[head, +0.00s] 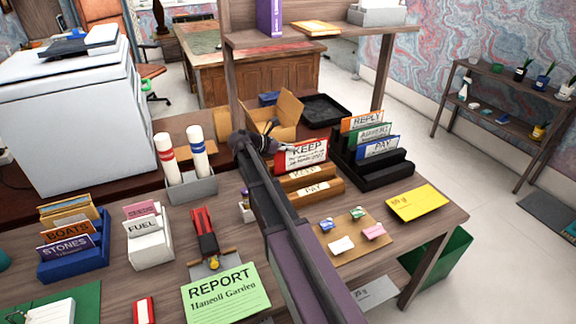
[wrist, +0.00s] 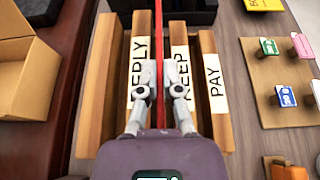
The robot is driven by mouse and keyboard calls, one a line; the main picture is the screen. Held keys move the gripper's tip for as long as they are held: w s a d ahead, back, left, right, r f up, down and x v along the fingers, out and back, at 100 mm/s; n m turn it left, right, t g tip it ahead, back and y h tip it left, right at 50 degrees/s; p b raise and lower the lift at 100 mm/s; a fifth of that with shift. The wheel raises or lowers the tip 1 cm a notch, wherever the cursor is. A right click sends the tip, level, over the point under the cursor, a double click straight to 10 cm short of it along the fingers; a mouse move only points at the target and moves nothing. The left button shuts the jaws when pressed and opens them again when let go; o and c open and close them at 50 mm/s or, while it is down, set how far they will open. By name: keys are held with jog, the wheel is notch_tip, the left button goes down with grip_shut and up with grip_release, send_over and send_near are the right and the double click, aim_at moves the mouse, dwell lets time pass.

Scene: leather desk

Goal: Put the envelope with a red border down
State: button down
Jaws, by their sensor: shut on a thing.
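The red-bordered envelope (head: 304,152), marked KEEP, stands upright in the head view at the brown wooden sorter (head: 332,183). My gripper (head: 270,140) is shut on its left end. In the wrist view the envelope (wrist: 159,45) shows edge-on as a thin red line between the fingers (wrist: 160,92). It lines up with the gap between the dividers labelled REPLY (wrist: 139,65) and KEEP (wrist: 181,65). In the head view its lower edge is hidden behind the KEEP divider. I cannot tell whether it touches the slot's bottom.
A black sorter (head: 385,172) with REPLY, green and PAY envelopes stands right behind. An open cardboard box (head: 285,108) is behind. A board (head: 352,247) with small coloured pieces and a yellow envelope (head: 417,203) lie to the right. A green REPORT sheet (head: 226,294) lies in front.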

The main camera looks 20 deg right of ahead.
aim_at(289, 158)
jog(key=shift+f+b, duration=0.3)
jog(key=shift+f, duration=0.3)
jog(key=shift+f+b, duration=1.85)
jog(key=shift+b, duration=0.05)
jog(key=shift+f, duration=0.15)
jog(key=c, duration=0.8)
grip_release()
jog(key=shift+r, duration=0.2)
